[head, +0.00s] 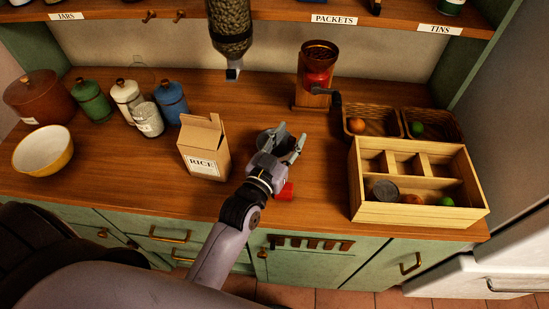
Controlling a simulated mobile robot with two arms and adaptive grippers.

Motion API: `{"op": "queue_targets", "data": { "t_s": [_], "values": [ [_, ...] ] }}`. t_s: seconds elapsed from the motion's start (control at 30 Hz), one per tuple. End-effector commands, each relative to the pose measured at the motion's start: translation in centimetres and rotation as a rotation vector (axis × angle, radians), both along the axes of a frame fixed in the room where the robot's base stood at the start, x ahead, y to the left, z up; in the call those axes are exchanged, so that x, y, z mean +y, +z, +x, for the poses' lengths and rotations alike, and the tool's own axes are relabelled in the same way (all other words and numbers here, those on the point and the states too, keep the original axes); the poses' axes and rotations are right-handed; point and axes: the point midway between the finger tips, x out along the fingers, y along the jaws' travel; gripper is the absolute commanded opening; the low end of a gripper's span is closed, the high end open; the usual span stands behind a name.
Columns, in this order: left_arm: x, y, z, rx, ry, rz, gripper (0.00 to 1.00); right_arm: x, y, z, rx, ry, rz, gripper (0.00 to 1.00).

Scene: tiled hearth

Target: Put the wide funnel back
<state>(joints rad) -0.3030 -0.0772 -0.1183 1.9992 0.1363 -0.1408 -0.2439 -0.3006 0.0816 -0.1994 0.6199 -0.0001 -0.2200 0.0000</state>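My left gripper (291,134) is low over the middle of the counter, right of the rice box, with its fingers spread apart. A dark grey rounded shape (264,139) shows just left of the fingers, partly hidden by the gripper. It may be the wide funnel, but I cannot tell, nor whether it touches the gripper. No other thing in view is clearly a funnel. A small red object (286,191) shows beside the gripper's wrist. My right gripper is not in view.
The rice box (203,150) stands close left of my gripper. A divided wooden crate (417,216) and wicker baskets (370,135) are at right. Jars and a yellow bowl (43,150) are at left.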

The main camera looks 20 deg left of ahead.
Motion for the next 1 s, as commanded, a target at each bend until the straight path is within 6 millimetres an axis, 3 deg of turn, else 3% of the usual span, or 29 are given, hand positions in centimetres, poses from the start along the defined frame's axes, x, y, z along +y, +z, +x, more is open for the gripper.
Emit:
{"op": "queue_targets", "data": {
  "t_s": [0.03, 0.3, 0.5, 0.7, 1.0],
  "values": [
    [0.1, -0.7, -1.2, 0.009, -0.001, 0.002, 0.35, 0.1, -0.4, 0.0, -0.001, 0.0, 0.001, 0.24],
    [0.8, -0.5, -7.0, 0.006, -0.001, 0.003, 0.35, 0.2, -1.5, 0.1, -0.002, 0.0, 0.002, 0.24],
    [1.1, -0.3, -9.9, 0.003, -0.001, 0.002, 0.35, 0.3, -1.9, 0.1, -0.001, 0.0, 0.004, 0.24],
    [1.2, -0.1, -11.0, 0.0, 0.0, 0.002, 0.35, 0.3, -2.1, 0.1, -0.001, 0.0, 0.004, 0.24],
    [1.2, 0.0, -11.1, -0.001, 0.0, 0.002, 0.35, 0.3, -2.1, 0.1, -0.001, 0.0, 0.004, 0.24]
  ]
}}
